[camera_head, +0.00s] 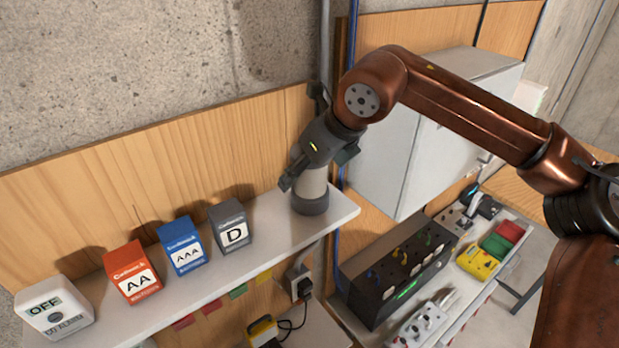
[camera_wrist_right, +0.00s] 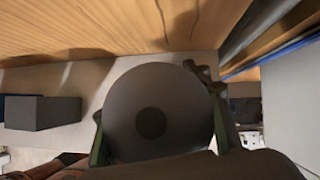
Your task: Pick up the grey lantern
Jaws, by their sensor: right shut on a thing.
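The grey lantern (camera_head: 312,191) stands upright at the right end of the white shelf (camera_head: 276,222), with a pale middle and a dark grey base. My right gripper (camera_head: 316,168) reaches down over it from above and is shut on its upper part, which the fingers partly hide. In the right wrist view the lantern's round dark top (camera_wrist_right: 150,90) fills the middle, with the fingers (camera_wrist_right: 160,130) on both sides. The lantern's base appears to be at the shelf surface; I cannot tell whether it touches. My left gripper is not in view.
On the shelf to the left stand a grey D box (camera_head: 231,229), a blue AAA box (camera_head: 181,246), a red AA box (camera_head: 131,273) and a white CO alarm (camera_head: 56,309). A grey cabinet (camera_head: 400,160) is close on the right. A black charger unit (camera_head: 395,275) sits below.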

